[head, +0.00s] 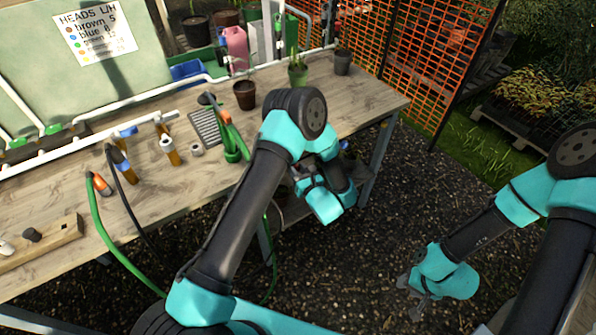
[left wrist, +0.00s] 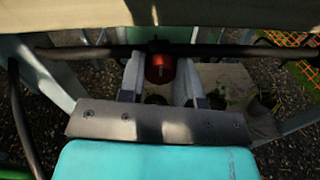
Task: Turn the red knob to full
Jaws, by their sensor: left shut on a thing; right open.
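The red knob (left wrist: 160,70) shows in the left wrist view, at the middle of a dark horizontal pipe (left wrist: 90,53) below the bench edge. My left gripper (left wrist: 159,76) is shut on the knob, with one finger on each side of it. In the head view my left wrist is at the bench's front edge; the fingers and knob are hidden there. Which way the knob is turned cannot be told. My right gripper (head: 411,298) is open and empty, low over the dark gravel, well away from the bench.
An orange mesh fence (head: 430,60) stands behind. Gravel between the arms is clear.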

